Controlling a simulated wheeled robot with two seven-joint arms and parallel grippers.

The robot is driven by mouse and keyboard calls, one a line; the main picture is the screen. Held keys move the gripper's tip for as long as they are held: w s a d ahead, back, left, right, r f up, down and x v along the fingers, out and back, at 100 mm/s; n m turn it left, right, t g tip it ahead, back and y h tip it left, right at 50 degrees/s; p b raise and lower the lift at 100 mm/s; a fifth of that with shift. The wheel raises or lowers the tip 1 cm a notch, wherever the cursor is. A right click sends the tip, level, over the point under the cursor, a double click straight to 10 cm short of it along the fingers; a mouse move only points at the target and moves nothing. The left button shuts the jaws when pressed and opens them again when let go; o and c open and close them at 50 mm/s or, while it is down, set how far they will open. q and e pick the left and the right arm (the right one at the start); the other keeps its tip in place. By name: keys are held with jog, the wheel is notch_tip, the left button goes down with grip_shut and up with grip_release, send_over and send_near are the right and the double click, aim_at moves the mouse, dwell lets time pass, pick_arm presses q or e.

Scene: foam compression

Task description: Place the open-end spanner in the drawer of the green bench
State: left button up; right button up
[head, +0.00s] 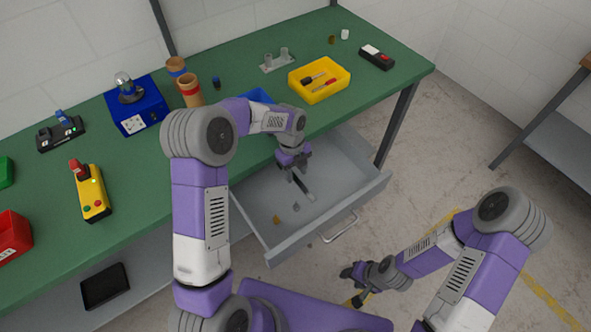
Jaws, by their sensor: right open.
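The green bench (232,118) has its grey drawer (345,165) pulled out. My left gripper (297,172) points down inside the drawer's outline, over its middle. A thin dark bar with a lighter end, which looks like the open-end spanner (305,189), shows right at its fingertips. I cannot tell whether the fingers grip it or whether it lies on the drawer floor. My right gripper (352,286) is open and empty, low in front of the drawer and apart from it.
Small brown and grey pieces (277,220) lie in the drawer near its front left. The bench top holds a yellow tray (320,91) with tools, a blue box (136,115), cardboard tubes (190,95) and a yellow control box (92,196). Floor right of the drawer is clear.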

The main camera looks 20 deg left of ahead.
pick_arm(q)
jog(key=shift+r, duration=0.1)
jog(key=shift+r, duration=0.4)
notch_tip(320, 180, up, 12)
jog(key=w+a+p, duration=0.1)
jog(key=p, duration=0.2)
jog(key=shift+a, duration=0.1)
